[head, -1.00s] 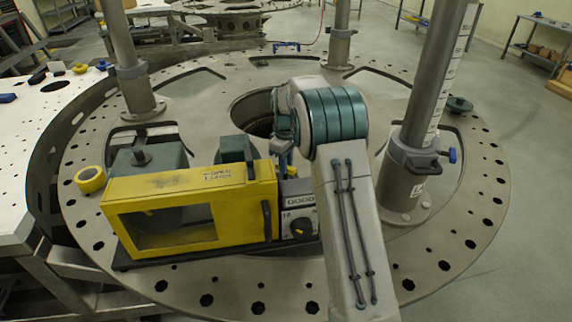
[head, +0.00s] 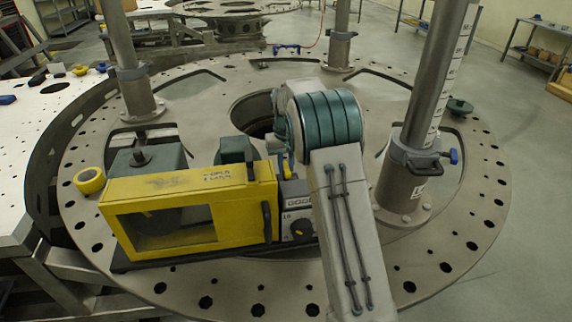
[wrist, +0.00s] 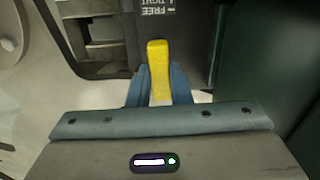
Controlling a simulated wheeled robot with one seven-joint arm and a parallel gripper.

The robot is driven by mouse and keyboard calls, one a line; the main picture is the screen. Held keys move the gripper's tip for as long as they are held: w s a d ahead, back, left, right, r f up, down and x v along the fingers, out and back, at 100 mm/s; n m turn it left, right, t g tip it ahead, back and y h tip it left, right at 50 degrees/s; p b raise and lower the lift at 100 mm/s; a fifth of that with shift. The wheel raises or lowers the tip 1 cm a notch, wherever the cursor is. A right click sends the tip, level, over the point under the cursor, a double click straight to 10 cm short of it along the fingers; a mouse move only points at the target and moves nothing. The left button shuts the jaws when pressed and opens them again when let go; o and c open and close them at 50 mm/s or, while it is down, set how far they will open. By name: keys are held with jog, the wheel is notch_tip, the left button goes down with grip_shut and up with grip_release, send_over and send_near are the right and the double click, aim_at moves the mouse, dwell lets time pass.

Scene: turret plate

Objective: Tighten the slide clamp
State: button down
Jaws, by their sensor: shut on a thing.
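In the wrist view, a yellow lever (wrist: 158,54) stands between the two blue fingers of my gripper (wrist: 159,76). The fingers are shut on the lever's lower part, and its top sticks out past the fingertips. A dark plate carries a small label (wrist: 159,8) reading TIGHT and FREE with an arrow, just beyond the lever. The clamp body under the lever is mostly hidden by my gripper. In the head view, my arm hides most of the fingers and the lever, beside the right end of the yellow-framed machine (head: 190,186).
The machine stands on a round, holed turret plate (head: 460,245). A thick post with scale marks (head: 424,100) rises close on the right of my arm. Another post (head: 126,60) stands at the left.

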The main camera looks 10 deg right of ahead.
jog(key=shift+w+r+m, duration=0.1)
jog(key=shift+r+m, duration=0.05)
jog(key=shift+m, duration=0.15)
dwell(0.4)
jog(key=c, duration=1.3)
grip_release()
notch_tip(320, 180, up, 14)
jog(key=shift+f+b, duration=0.15)
jog(key=shift+b, duration=0.4)
